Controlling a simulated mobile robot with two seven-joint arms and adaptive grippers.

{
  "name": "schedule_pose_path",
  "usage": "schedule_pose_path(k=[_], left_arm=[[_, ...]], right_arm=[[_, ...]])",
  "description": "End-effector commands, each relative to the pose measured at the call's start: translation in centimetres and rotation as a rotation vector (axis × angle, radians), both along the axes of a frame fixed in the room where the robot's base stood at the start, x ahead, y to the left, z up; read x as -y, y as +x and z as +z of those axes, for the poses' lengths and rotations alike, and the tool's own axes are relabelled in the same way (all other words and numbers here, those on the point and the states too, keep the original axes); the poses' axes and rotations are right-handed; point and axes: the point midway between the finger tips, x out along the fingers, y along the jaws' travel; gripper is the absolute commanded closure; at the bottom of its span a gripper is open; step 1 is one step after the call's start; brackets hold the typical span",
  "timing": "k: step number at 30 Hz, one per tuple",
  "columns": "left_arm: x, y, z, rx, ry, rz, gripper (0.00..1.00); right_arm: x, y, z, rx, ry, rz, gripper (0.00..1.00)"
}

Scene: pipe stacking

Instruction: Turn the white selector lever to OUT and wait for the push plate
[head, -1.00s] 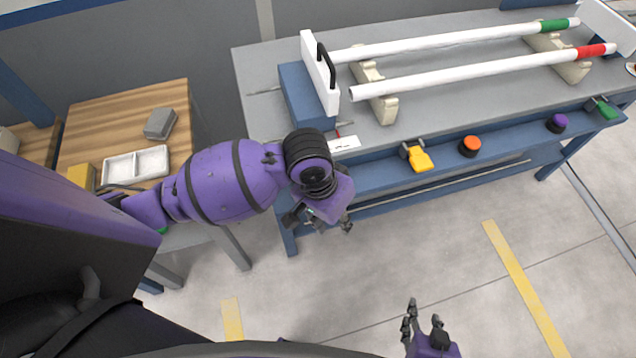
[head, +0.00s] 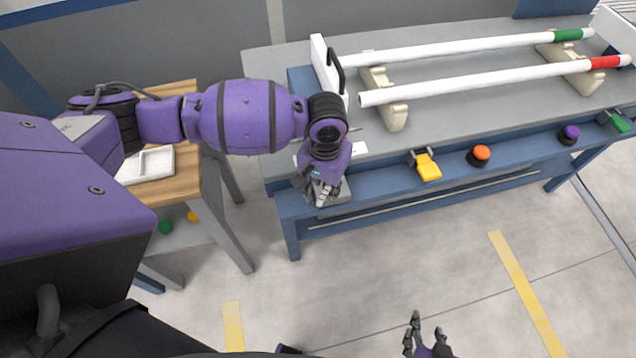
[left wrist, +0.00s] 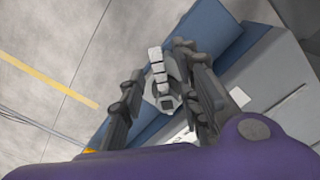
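The white selector lever (left wrist: 157,72) shows in the left wrist view above its grey housing. In the head view only a small white part of it (head: 321,198) shows at the table's front left edge. My left gripper (head: 318,192) is over it; in the left wrist view its fingers (left wrist: 160,66) stand apart on either side of the lever. Contact cannot be told. The lever's setting and any OUT mark cannot be read. The white push plate (head: 326,66) with a black handle stands by the pipes' left ends. My right gripper (head: 426,330) is open and empty, low over the floor.
Two white pipes, one green-banded (head: 450,47) and one red-banded (head: 480,83), lie on cream cradles. A yellow switch (head: 428,168), an orange button (head: 480,154) and a purple button (head: 569,133) line the table's front. A wooden side table (head: 180,190) stands left. The floor in front is clear.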

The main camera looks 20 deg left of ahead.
Motion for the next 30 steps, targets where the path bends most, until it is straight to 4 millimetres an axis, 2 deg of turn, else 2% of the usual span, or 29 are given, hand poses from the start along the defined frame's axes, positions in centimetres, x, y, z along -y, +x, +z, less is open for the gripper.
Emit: schedule_pose_path(k=[3, 11, 18, 19, 30], left_arm=[[0.0, 0.1, -0.7, 0.003, -0.001, -0.001, 0.70], [0.0, 0.1, -0.8, 0.004, 0.000, -0.002, 0.70], [0.0, 0.1, -0.8, 0.004, -0.001, -0.002, 0.98], [0.1, 0.1, -0.8, 0.004, -0.001, -0.002, 1.00], [0.2, 0.2, -0.8, 0.005, -0.004, -0.004, 1.00]], right_arm=[[0.0, 0.2, 0.0, 0.004, 0.001, -0.001, 0.60], [0.0, 0.2, 0.1, 0.005, -0.001, -0.002, 0.60], [0.2, -0.2, 0.0, -0.002, -0.003, -0.003, 0.60], [0.2, -0.3, -0.1, -0.004, -0.003, -0.003, 0.60], [0.5, -0.8, -0.2, -0.012, -0.010, 0.001, 0.60]])
